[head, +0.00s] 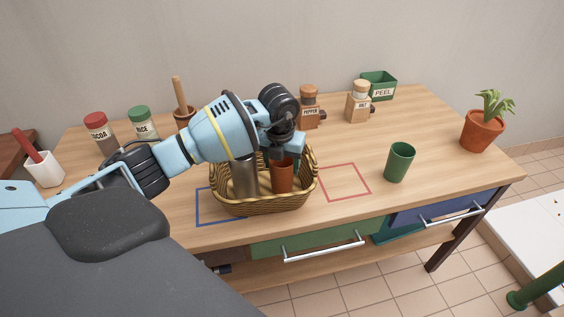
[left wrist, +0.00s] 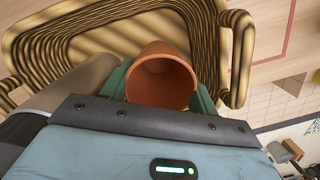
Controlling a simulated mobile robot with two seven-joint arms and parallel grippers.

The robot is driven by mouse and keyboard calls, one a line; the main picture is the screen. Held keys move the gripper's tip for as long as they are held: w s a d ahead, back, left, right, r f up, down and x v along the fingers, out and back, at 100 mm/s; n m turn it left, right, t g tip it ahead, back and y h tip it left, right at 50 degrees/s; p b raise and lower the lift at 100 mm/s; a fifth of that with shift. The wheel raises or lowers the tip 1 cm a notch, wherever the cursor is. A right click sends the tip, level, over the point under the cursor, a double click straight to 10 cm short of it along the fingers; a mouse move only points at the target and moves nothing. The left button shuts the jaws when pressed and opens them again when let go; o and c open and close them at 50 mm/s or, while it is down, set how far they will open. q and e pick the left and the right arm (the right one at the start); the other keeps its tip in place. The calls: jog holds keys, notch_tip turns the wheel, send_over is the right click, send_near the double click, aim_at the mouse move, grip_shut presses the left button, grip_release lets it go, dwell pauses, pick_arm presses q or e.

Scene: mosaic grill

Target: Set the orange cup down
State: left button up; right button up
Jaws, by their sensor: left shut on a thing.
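The orange cup (head: 282,176) is upright inside the wicker basket (head: 245,207), on its right side. My left gripper (head: 283,155) reaches down from above and is shut on the cup near its rim. In the left wrist view, the cup (left wrist: 163,78) sits between the two green fingers (left wrist: 160,90), with the basket's woven wall (left wrist: 60,45) around it. I cannot tell whether the cup's base touches the basket floor. A grey metal cup (head: 244,178) stands in the basket left of the orange cup. My right gripper is not in view.
A green cup (head: 399,162) stands right of the red outlined square (head: 345,182), which is empty. A blue outline (head: 205,207) lies partly under the basket. Pepper (head: 309,108) and salt (head: 359,102) mills stand behind. A potted plant (head: 484,127) is at the right.

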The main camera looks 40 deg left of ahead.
pick_arm(q)
jog(key=shift+f, duration=0.15)
jog(key=o, duration=1.2)
jog(key=shift+o, duration=0.2)
notch_tip(320, 180, up, 12)
jog(key=s, duration=0.1)
jog(key=shift+s+d+p, duration=0.2)
jog(key=shift+p, duration=0.1)
